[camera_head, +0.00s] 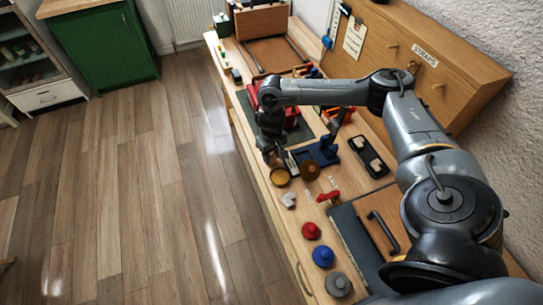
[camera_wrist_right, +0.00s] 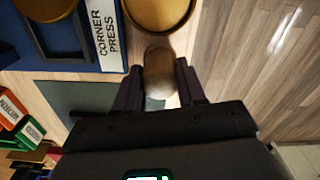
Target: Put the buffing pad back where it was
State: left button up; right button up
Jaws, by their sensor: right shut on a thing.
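My right gripper (camera_head: 272,158) is over the bench's left edge, beside the amber round dish (camera_head: 280,177). In the right wrist view its two dark fingers (camera_wrist_right: 160,88) are shut on a tan, round-topped thing, which I take to be the buffing pad (camera_wrist_right: 158,72). The fingers hide its sides, and its underside does not show. The dish (camera_wrist_right: 160,12) is just beyond it in that view; I cannot tell whether they touch. My left gripper is not in view.
A blue corner press (camera_head: 318,152) with a label and a brown disc (camera_head: 310,170) stand close by. Red (camera_head: 311,231), blue (camera_head: 323,256) and grey (camera_head: 338,284) knobs line the near edge. A black tray (camera_head: 368,157) lies right of the press. Open floor is left.

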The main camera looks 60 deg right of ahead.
jog(key=shift+f, duration=0.3)
jog(key=shift+f, duration=0.1)
jog(key=o, duration=0.9)
jog(key=shift+o, duration=0.2)
jog(key=shift+w+r, duration=0.1)
jog(key=shift+r, duration=0.35)
notch_tip(320, 180, up, 6)
jog(key=shift+f+p, duration=0.2)
jog(key=shift+p, duration=0.5)
notch_tip(320, 180, up, 4)
jog(key=p, duration=0.3)
jog(key=shift+r, duration=0.15)
jog(key=shift+r+p, duration=0.65)
jog(key=shift+r, duration=0.05)
